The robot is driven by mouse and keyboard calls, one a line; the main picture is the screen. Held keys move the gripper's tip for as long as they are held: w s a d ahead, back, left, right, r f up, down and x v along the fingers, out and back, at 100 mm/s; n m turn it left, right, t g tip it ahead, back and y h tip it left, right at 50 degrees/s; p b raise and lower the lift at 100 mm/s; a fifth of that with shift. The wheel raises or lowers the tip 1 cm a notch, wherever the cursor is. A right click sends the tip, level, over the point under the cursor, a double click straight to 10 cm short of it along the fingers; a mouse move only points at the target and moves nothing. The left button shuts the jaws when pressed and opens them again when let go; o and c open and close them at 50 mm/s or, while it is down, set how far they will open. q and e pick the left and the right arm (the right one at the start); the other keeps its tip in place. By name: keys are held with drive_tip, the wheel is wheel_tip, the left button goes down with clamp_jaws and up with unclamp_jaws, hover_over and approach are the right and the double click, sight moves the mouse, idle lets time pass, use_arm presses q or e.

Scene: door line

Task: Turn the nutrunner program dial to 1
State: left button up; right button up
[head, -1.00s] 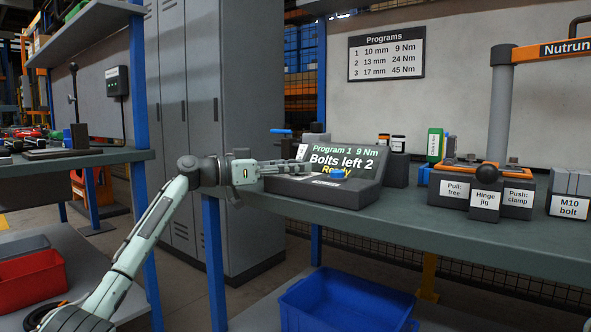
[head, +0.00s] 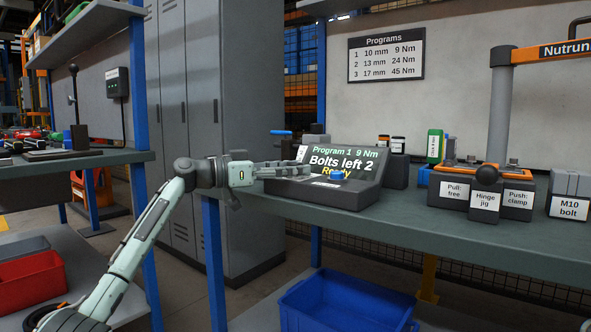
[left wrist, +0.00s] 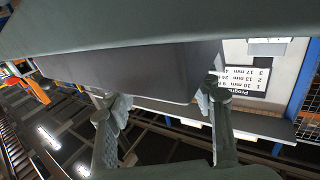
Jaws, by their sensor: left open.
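The nutrunner controller (head: 368,183) is a dark sloped box on the right bench. Its screen (head: 342,162) reads "Program 1 9 Nm", "Bolts left 2", "Ready". The blue program dial (head: 338,177) sits on its front slope; its pointer setting is too small to read. My left gripper (head: 304,170) comes in from the left over the controller's left part, its fingertips a little left of the dial and apart from it. In the left wrist view my left gripper (left wrist: 163,98) is open and empty; a dark grey body lies beyond the fingers and the dial does not show. My right gripper is out of view.
The hinge jig (head: 485,195), a block labelled M10 bolt (head: 569,195) and a green bottle (head: 434,146) stand right of the controller. A programs chart (head: 386,59) hangs behind. A blue crate (head: 345,305) is below the bench. A locker (head: 215,130) stands behind my arm.

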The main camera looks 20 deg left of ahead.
use_arm(q)
drive_tip(key=v, duration=1.1)
drive_tip(key=shift+s+a, duration=0.1)
drive_tip(key=shift+a, duration=0.05)
